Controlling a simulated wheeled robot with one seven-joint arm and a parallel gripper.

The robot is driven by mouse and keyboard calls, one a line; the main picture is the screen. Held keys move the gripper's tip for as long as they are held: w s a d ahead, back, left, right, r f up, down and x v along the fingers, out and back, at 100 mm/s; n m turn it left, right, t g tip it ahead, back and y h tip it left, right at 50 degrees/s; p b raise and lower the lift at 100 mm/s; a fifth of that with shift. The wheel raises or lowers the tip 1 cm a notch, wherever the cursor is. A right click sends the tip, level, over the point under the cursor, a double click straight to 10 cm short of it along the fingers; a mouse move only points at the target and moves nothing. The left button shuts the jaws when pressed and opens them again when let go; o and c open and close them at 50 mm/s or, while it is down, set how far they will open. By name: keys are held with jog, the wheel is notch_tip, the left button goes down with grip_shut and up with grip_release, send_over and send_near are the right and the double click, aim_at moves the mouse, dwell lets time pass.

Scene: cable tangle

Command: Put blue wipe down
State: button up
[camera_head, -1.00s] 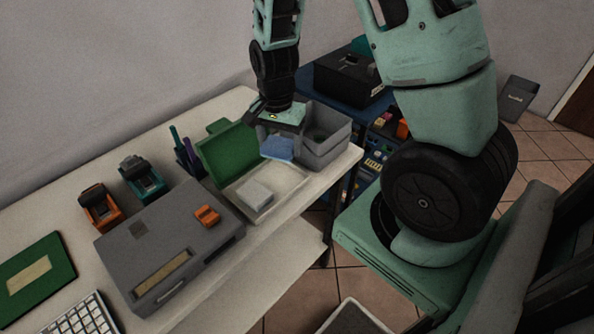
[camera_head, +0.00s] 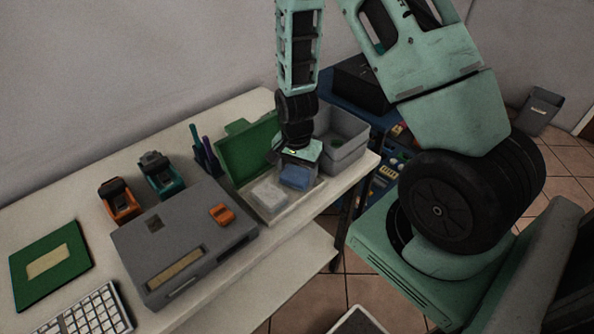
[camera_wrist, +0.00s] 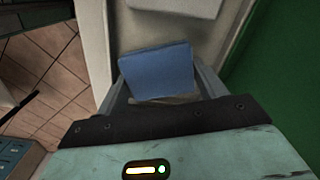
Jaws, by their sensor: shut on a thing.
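The blue wipe (camera_head: 295,176) is a small folded block at the end of my gripper (camera_head: 294,166). It also shows in the wrist view (camera_wrist: 157,72), between the two fingers of my gripper (camera_wrist: 165,90). My gripper is shut on it and points down over the right part of a shallow white tray (camera_head: 272,211). I cannot tell whether the wipe touches the tray floor. A white block (camera_head: 269,195) lies in the tray just left of the wipe.
A green lid or panel (camera_head: 246,150) stands behind the tray. A grey box (camera_head: 185,245) with an orange item (camera_head: 221,214) sits to the left. The table's front edge is close to the tray.

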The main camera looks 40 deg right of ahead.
aim_at(296, 173)
jog(key=shift+f, duration=0.2)
jog(key=o, duration=0.7)
jog(key=shift+c, duration=0.2)
jog(key=shift+r, duration=0.1)
notch_tip(296, 173, up, 12)
jog(key=s+a+r+n+y, duration=0.1)
jog(key=s+a+r+n, duration=0.2)
jog(key=a, duration=0.4)
jog(key=s+a+r+n, duration=0.1)
jog(key=a+r+n, duration=0.2)
jog(key=a+n, duration=0.25)
jog(key=s+a+r+n, duration=0.2)
jog(key=s+a+n, duration=0.3)
jog(key=s+n, duration=0.1)
jog(key=s+a+r+n, duration=0.3)
jog(key=s+a+n, duration=0.2)
jog(key=s, duration=0.3)
jog(key=shift+a+n, duration=0.2)
jog(key=shift+n, duration=0.55)
